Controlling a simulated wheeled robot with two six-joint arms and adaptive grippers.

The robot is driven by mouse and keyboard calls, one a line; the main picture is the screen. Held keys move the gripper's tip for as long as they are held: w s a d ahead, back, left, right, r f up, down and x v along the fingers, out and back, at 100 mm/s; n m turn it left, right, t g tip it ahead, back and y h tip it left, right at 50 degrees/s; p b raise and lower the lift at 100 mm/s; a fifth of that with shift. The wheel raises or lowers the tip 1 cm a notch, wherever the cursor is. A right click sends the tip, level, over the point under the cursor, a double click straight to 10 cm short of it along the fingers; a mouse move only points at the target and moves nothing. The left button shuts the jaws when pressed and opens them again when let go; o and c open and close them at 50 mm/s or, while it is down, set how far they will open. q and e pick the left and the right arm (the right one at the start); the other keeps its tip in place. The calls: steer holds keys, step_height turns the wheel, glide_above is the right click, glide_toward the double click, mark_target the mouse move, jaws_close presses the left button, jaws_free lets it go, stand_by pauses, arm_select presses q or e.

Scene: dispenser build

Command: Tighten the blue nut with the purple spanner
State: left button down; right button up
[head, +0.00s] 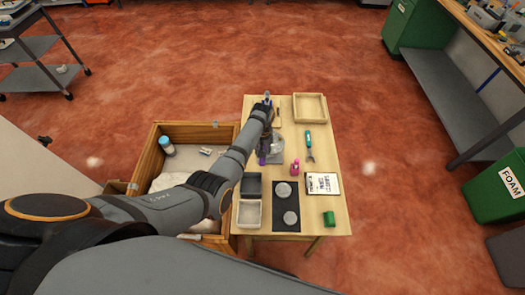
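My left arm reaches from the left over the wooden table (341,205). Its wrist hides part of the table's left side. I cannot make out the blue nut. A small blue spot (266,98) shows at the far end of the wrist. My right gripper is not in view.
A wooden crate (195,131) stands left.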

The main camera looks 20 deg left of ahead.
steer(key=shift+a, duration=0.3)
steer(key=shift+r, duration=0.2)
arm_select(q)
steer(key=shift+f, duration=0.4)
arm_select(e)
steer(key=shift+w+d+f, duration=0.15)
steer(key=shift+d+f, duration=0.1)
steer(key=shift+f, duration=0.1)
arm_select(q)
steer(key=shift+f+b, duration=0.6)
steer(key=shift+b, duration=0.05)
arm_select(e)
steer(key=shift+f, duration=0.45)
arm_select(q)
steer(key=shift+f, duration=0.3)
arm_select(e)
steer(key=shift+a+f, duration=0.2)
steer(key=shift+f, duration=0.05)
arm_select(q)
steer(key=shift+a, duration=0.15)
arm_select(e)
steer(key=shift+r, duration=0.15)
